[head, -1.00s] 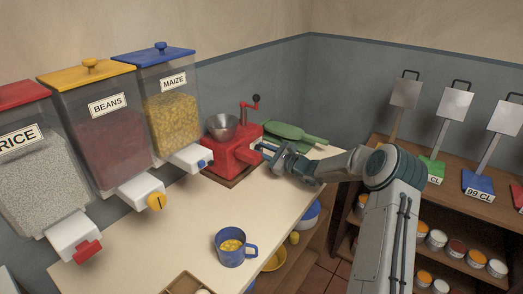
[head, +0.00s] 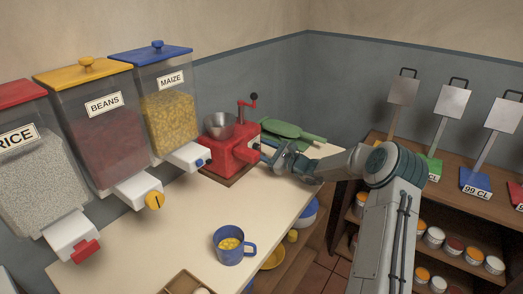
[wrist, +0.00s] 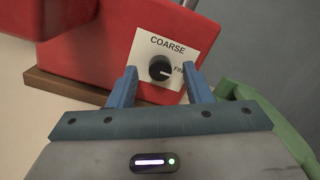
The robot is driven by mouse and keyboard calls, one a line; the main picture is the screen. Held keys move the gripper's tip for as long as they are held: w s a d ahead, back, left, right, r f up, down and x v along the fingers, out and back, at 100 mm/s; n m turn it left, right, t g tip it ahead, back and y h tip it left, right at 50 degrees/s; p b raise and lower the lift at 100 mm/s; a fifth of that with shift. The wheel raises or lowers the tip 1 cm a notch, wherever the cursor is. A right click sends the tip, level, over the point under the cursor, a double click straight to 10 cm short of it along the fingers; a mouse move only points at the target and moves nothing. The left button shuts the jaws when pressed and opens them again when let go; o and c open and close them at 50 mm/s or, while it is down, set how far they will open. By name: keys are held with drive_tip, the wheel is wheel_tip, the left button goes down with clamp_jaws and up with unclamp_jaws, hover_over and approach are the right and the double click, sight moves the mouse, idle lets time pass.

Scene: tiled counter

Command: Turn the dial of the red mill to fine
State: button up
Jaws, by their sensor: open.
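The red mill (head: 232,152) stands on a wooden base at the back of the counter, with a metal hopper on top and a crank. In the wrist view its red body (wrist: 85,45) carries a white plate (wrist: 185,45) marked COARSE at the top and a partly hidden word starting "FIN" at the right. The black dial (wrist: 160,68) sits on this plate, with a pale mark on its lower right side. My gripper (wrist: 160,76) is open, its blue fingers on either side of the dial. I cannot tell whether they touch it. In the head view my gripper (head: 266,152) is beside the mill's right side.
A green object (head: 290,131) lies behind my gripper. The rice, beans and maize dispensers (head: 170,110) line the wall at left. A blue mug (head: 232,245) with yellow contents stands at the front. The counter (head: 190,215) between is clear.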

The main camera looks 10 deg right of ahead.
drive_tip(key=v, duration=1.3)
drive_tip(key=shift+s+d+b, duration=0.1)
drive_tip(key=shift+d+b, duration=0.05)
drive_tip(key=shift+b, duration=0.15)
